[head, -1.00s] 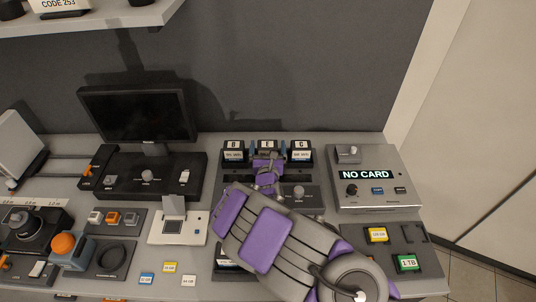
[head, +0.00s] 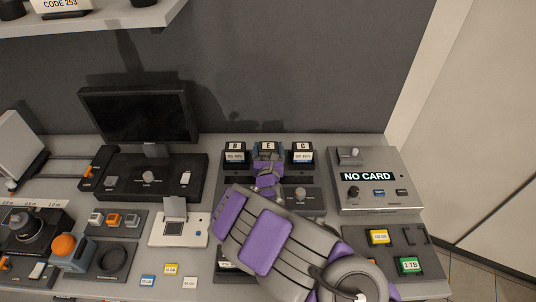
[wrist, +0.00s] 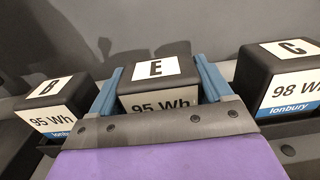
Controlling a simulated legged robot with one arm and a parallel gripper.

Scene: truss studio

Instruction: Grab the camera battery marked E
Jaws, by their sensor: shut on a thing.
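The camera battery marked E (wrist: 158,77) is a black block with a white label reading 95 Wh. It stands in the middle of a row of three in the wrist view, and its top label shows in the head view (head: 268,146). My gripper (wrist: 160,88) is shut on it, with one blue finger on each side. The lower part of the battery is hidden behind the gripper's palm. In the head view my gripper (head: 267,158) covers most of the battery's front.
Battery B (wrist: 54,103) stands close on the left and battery C (wrist: 285,78) close on the right. A box reading NO CARD (head: 375,180) is to the right. A black monitor (head: 138,112) stands to the left. A grey wall is behind.

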